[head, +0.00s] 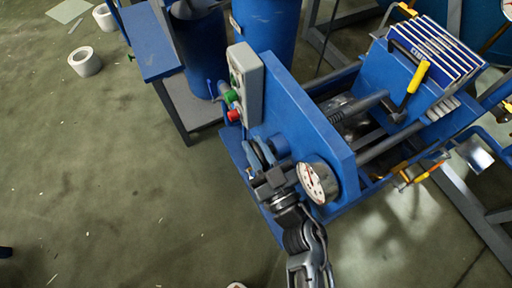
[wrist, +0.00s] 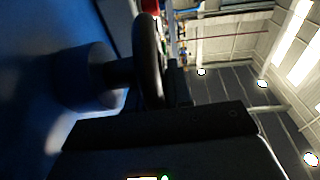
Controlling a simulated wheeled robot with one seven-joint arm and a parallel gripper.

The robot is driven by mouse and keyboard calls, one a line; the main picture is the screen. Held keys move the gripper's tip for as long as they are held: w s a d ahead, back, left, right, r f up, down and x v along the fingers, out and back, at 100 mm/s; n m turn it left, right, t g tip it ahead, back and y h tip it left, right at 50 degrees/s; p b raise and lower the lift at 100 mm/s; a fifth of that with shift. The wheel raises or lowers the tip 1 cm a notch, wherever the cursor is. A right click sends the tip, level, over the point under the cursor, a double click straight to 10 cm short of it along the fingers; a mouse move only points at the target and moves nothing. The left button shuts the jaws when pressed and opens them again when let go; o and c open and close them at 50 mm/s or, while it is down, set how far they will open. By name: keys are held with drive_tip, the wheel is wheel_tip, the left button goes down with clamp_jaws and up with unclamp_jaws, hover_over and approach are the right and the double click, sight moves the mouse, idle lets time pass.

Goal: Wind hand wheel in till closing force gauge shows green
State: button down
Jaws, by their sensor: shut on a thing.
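The hand wheel (head: 254,153) is a dark ring on the front of the blue machine's end plate (head: 300,118). In the wrist view its dark rim (wrist: 148,60) stands upright, with the blue hub (wrist: 85,78) to its left. My gripper (head: 268,181) is shut on the lower part of the rim; its dark jaw (wrist: 160,125) fills the bottom of the wrist view and partly hides the wheel. The closing force gauge (head: 312,184) is a round white dial just right of my gripper. Its needle and coloured zones are too small to read.
A grey control box (head: 246,84) with a green and a red button sits above the wheel. The plate stack (head: 435,48) and a yellow-handled lever (head: 417,77) are at the upper right. White rolls (head: 85,62) lie at the upper left.

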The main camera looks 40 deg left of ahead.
sight(266, 168)
drive_tip(key=c, duration=1.1)
unclamp_jaws()
drive_tip(key=shift+d, duration=0.1)
drive_tip(key=shift+v, duration=3.85)
